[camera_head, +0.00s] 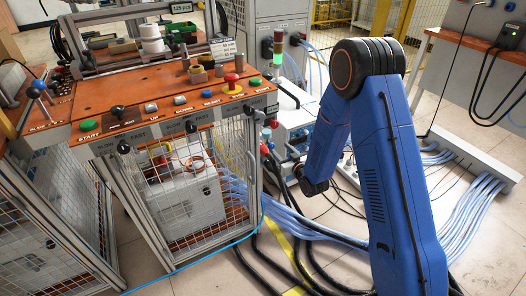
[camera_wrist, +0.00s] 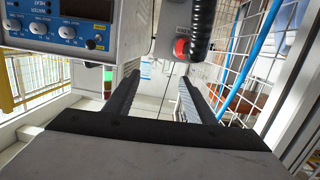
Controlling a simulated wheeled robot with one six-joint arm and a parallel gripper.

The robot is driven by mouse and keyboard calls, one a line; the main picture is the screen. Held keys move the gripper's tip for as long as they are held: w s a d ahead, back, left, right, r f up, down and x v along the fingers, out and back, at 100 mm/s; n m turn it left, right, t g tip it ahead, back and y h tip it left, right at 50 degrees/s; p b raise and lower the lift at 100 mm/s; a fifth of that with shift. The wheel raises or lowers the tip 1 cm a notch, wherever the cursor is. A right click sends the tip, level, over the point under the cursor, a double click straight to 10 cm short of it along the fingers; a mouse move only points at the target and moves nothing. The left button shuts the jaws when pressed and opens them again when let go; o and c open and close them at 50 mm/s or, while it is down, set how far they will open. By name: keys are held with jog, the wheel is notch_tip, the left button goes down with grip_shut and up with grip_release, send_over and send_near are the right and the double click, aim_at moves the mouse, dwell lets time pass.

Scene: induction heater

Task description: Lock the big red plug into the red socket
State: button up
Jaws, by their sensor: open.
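In the wrist view, my gripper (camera_wrist: 158,88) is open, its two dark fingers apart with nothing between them. A round red part (camera_wrist: 181,48) shows on a grey panel just beyond the right finger, next to a thick black ribbed cable (camera_wrist: 203,25). I cannot tell whether this is the plug or the socket. In the head view, a small red fitting (camera_head: 265,148) shows at the left side of the white-grey unit, above thick black cables. My blue arm reaches down near that unit, and my fingers cannot be made out there.
A blue-faced control box with knobs (camera_wrist: 70,25) is at upper left in the wrist view, and wire mesh (camera_wrist: 245,70) stands close on the right. In the head view, an orange-topped bench (camera_head: 150,95) with a mesh cage is left. Cables (camera_head: 300,235) cover the floor.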

aim_at(267, 155)
jog(key=shift+t+y, duration=0.3)
jog(key=shift+y, duration=0.6)
jog(key=a+f, duration=0.1)
jog(key=f, duration=0.1)
jog(key=s+a+f, duration=0.1)
jog(key=f, duration=0.1)
jog(key=s+a+f, duration=0.1)
jog(key=f, duration=0.1)
jog(key=shift+a, duration=0.1)
jog(key=shift+a+r, duration=0.1)
jog(key=shift+x, duration=4.45)
grip_shut()
jog(key=shift+v, duration=3.05)
